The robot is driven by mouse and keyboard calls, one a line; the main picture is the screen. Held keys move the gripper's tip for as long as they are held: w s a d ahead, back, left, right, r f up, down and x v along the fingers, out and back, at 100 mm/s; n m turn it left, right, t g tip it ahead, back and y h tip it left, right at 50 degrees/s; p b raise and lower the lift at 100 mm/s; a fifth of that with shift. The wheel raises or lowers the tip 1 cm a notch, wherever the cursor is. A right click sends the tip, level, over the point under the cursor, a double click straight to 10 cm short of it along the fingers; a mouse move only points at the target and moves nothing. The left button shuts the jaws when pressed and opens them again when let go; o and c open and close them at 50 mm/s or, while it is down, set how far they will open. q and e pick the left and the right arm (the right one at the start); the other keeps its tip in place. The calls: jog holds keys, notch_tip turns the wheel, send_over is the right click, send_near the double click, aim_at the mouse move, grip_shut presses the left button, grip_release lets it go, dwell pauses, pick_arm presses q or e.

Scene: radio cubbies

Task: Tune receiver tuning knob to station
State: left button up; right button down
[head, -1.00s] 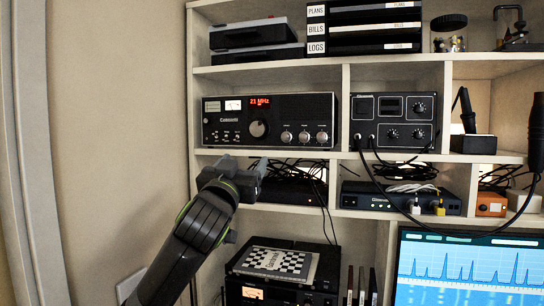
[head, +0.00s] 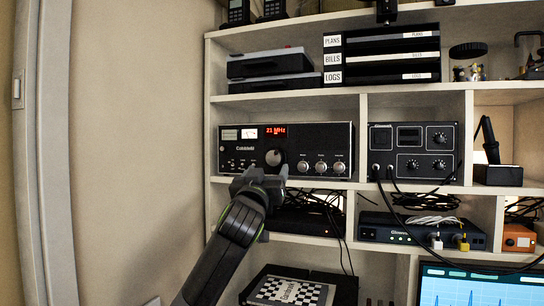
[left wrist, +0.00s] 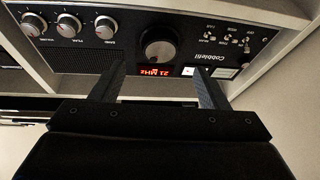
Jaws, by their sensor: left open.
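The receiver (head: 330,132) is a black radio on the upper middle shelf, with a red display reading 21 MHz (head: 275,134). Its large round tuning knob (head: 274,157) sits below the display. My left gripper (head: 262,176) is open and empty, just below and in front of the knob. In the left wrist view the receiver appears upside down. The tuning knob (left wrist: 158,47) lies between the lines of the two fingers of my left gripper (left wrist: 160,72), apart from both. My right gripper is not in view.
Three smaller knobs (head: 320,167) line the receiver's lower front, right of the tuning knob. A second black unit (head: 411,151) with plugged cables stands to the right. Shelf boards (head: 287,186) run under the receiver. A monitor (head: 480,285) is at the lower right.

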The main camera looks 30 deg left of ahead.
aim_at(274, 159)
pick_arm(q)
jog(key=p+x, duration=0.1)
jog(key=x, duration=0.3)
jog(key=shift+r, duration=0.1)
jog(key=shift+p+x, duration=0.5)
jog(key=shift+x, duration=0.45)
jog(key=c, duration=1)
jog(key=shift+a+m+t+h+p, duration=0.1)
jog(key=shift+m+t+h+p, duration=0.45)
jog(key=shift+m, duration=0.75)
jog(key=o, duration=1)
